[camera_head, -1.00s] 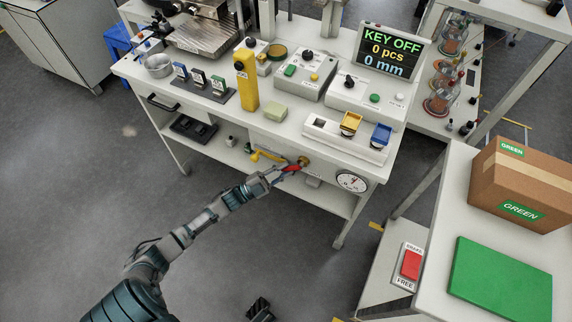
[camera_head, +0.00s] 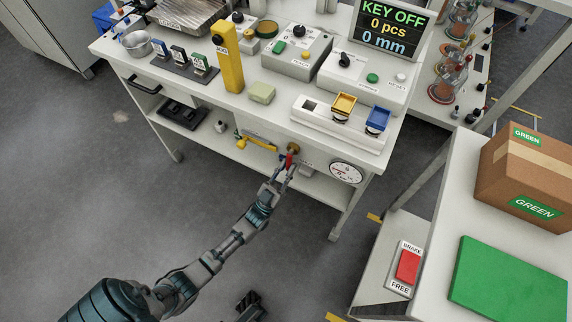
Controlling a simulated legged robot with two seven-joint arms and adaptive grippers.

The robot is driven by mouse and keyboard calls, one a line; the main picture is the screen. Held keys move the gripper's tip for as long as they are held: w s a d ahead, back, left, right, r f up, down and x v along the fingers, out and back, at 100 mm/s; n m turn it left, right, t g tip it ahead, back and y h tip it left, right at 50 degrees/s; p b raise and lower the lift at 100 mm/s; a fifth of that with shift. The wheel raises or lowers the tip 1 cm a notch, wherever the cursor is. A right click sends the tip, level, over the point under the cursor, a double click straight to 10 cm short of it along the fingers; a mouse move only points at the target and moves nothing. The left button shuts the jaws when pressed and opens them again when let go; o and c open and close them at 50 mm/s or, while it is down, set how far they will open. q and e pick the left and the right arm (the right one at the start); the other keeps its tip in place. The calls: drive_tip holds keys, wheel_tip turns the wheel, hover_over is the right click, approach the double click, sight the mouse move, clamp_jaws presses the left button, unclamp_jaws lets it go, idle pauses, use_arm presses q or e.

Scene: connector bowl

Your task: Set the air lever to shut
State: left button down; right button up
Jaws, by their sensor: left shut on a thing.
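The air lever (camera_head: 289,160) is a short red handle on a brass valve (camera_head: 293,148) under the front edge of the bench, left of a round white gauge (camera_head: 346,173). In the head view the lever hangs down from the valve, tilted slightly left. My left gripper (camera_head: 285,168) reaches up from below and is shut on the red lever; its fingers partly hide the lever. A dark part at the bottom edge looks like my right gripper (camera_head: 249,304); its fingers are too unclear to judge.
A yellow handle (camera_head: 258,142) sits left of the valve. The lower shelf (camera_head: 315,187) runs behind my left gripper. On the bench top (camera_head: 277,115) stand control boxes and a display reading KEY OFF (camera_head: 390,30). Floor is open at the left.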

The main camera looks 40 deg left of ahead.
use_arm(q)
drive_tip(key=shift+d+r+n+y, duration=0.2)
drive_tip(key=shift+d+n+y, duration=0.05)
drive_tip(key=shift+n+y, duration=0.45)
drive_tip(key=c, duration=1.1)
unclamp_jaws()
drive_tip(key=shift+f, duration=0.1)
drive_tip(key=shift+s+f, duration=0.2)
drive_tip(key=v, duration=1.1)
drive_tip(key=shift+f, duration=0.25)
